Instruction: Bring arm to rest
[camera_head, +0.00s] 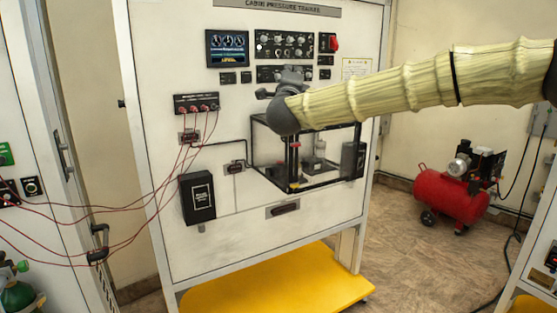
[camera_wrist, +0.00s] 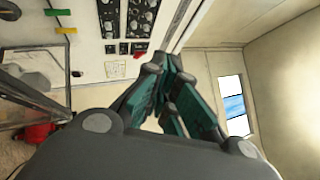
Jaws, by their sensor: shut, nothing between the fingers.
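My arm, in a pale ribbed cover, reaches in from the right in the head view and ends in front of the white cabin pressure trainer panel (camera_head: 150,80). My gripper (camera_head: 268,93) is in front of the panel, near the knob rows and above the clear box. In the wrist view my gripper (camera_wrist: 172,82) shows with its dark and teal fingers close together, shut and empty. The fingers point towards the upper part of the view, with the panel (camera_wrist: 90,65) to the left and a bare wall to the right. Whether the gripper touches the panel cannot be told.
A clear box with a black frame (camera_head: 291,188) juts from the panel below my arm. Red cables (camera_head: 130,240) hang at the left. A red compressor (camera_head: 450,195) stands on the floor at right. A yellow base (camera_head: 270,285) lies below the panel.

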